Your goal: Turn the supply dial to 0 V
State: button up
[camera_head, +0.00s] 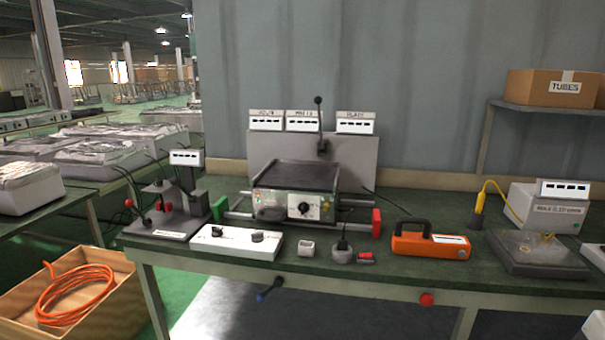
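A silver-framed unit (268,203) with a flat dark top stands at the middle of the green workbench (395,272). A round dark dial (304,208) with a light mark is on its front panel. A low white box (213,243) with two dark knobs (217,231) lies in front of it to the left. No label here reads clearly as the supply, so I cannot tell which knob is the supply dial, or its setting. My gripper is not in view.
An upright lever (319,125) rises behind the unit. Green (219,209) and red (376,222) blocks flank it. An orange tool (430,243), a small white box (306,248) and a grey puck (343,254) stand along the front. A shelf (545,107) overhangs at right.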

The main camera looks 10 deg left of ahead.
aim_at(217, 232)
jog(key=u, duration=0.45)
jog(key=k, duration=0.5)
jog(key=u, duration=1.5)
jog(key=i, duration=1.7)
jog(key=z, duration=1.1)
jog(key=i, duration=0.65)
jog(key=z, duration=0.8)
